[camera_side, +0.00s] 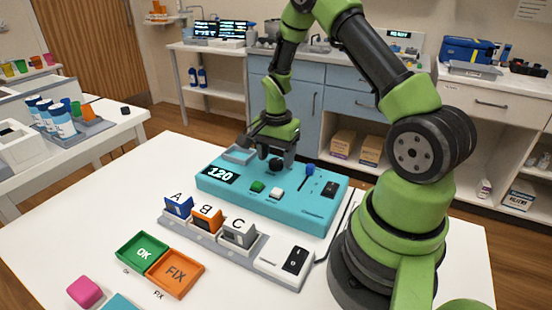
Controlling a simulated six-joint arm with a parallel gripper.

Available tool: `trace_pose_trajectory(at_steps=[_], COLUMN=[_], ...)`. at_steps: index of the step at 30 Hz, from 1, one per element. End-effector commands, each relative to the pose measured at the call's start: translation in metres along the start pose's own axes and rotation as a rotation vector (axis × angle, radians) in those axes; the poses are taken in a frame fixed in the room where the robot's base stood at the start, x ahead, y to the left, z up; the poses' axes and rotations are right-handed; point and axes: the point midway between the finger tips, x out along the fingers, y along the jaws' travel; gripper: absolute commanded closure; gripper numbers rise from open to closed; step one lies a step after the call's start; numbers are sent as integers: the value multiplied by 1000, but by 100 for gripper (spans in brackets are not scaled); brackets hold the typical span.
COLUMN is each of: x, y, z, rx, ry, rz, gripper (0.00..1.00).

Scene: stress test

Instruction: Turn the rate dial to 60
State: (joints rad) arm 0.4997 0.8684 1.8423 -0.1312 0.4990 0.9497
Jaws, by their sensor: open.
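I cannot tell whether the fingers touch the knob.
The box also bears a green button (257,187), a white button (276,193), a blue-knobbed slider (310,169) and a black rocker (330,188). Green OK (132,248) and orange FIX (158,276) trays stand front left.

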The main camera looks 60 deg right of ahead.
Motion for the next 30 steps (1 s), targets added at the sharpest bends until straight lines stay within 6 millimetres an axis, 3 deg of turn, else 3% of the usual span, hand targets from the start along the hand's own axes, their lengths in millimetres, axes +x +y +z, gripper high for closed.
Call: trace_pose_trajectory(at_steps=[4,12,19,30], x=[10,12,12,11], y=[0,0,0,0], z=[0,0,0,0], rx=[-1,-1,-1,-50], ry=[0,1,1,0], rz=[0,-1,-1,-1], gripper=[41,41,90,90])
